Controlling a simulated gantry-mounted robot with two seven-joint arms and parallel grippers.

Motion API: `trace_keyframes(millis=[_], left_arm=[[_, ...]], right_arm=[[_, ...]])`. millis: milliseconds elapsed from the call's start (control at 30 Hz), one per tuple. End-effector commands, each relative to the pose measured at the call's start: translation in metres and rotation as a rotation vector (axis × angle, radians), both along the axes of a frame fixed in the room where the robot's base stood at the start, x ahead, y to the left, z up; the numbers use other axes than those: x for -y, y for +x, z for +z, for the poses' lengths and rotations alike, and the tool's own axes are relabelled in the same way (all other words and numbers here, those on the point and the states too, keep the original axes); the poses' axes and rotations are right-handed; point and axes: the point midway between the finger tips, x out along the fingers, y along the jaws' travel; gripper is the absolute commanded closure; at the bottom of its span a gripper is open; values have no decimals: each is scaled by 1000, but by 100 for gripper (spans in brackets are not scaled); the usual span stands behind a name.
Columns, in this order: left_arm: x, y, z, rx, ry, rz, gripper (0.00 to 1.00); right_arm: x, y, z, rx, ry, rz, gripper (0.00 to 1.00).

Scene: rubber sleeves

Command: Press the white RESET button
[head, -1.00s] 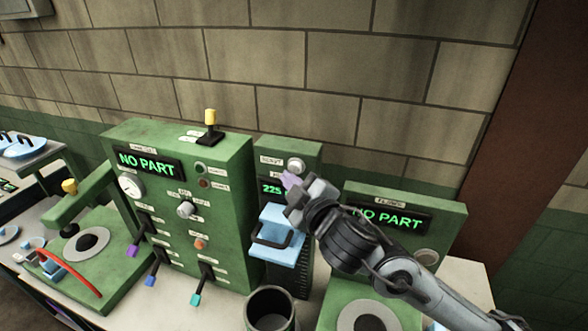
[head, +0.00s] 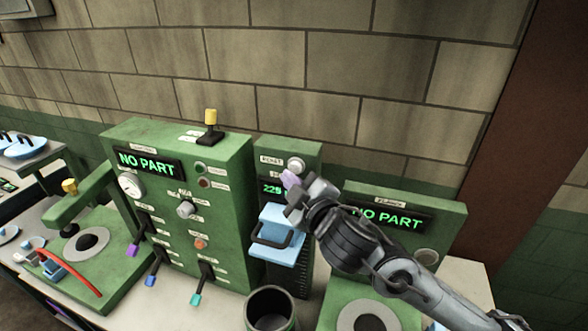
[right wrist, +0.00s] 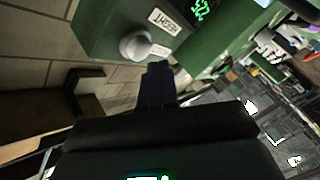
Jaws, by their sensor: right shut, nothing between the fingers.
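A round white button (head: 296,164) sits near the top of the narrow green panel (head: 268,146), above a small green number display (head: 271,189). It also shows in the right wrist view (right wrist: 134,45), with a small label beside it that I cannot read. My right gripper (head: 290,182) is in front of this panel, just below the button in the head view. In the right wrist view its dark fingers (right wrist: 157,78) are together and empty, with tips close to the button's label. I cannot tell whether they touch anything. My left gripper is not in view.
A light blue piece with a dark handle (head: 278,236) is mounted below the display. A large green panel (head: 225,200) with levers and knobs stands to the left, and another green panel (head: 448,220) reading NO PART to the right. A dark cup (head: 271,310) stands in front.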

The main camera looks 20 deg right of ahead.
Motion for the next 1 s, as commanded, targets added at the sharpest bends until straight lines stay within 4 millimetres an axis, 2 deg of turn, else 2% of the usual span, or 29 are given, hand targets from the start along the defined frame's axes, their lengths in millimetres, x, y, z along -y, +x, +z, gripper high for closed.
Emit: trace_keyframes(millis=[1000], left_arm=[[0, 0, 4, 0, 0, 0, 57]], right_arm=[[6, 6, 0, 0, 0, 0, 100]])
